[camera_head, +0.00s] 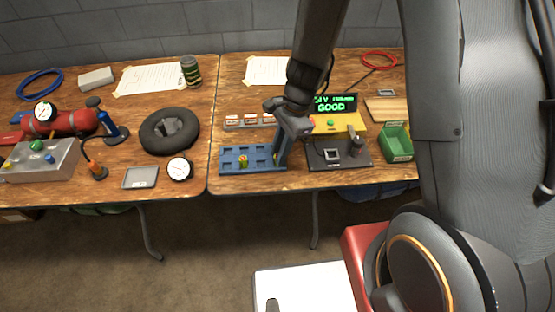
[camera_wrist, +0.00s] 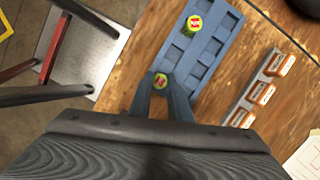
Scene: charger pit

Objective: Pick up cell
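A blue slotted tray (camera_head: 230,168) lies near the front edge of the right table. One yellow-green cell (camera_head: 243,161) stands upright in it; it also shows in the wrist view (camera_wrist: 192,25). A second yellow-green cell (camera_wrist: 160,82) with a red mark on top is at the tray's near end in the wrist view. My gripper (camera_wrist: 160,85) points down at that end, with one finger on each side of this cell. The fingers hide much of it, and I cannot tell whether they press on it.
A dark tester base (camera_head: 345,157) with a yellow panel and a green "GOOD" display (camera_head: 336,104) stands right of the tray. A green bin (camera_head: 397,141) is further right. Orange-and-white blocks (camera_head: 250,119) in a rack sit behind the tray.

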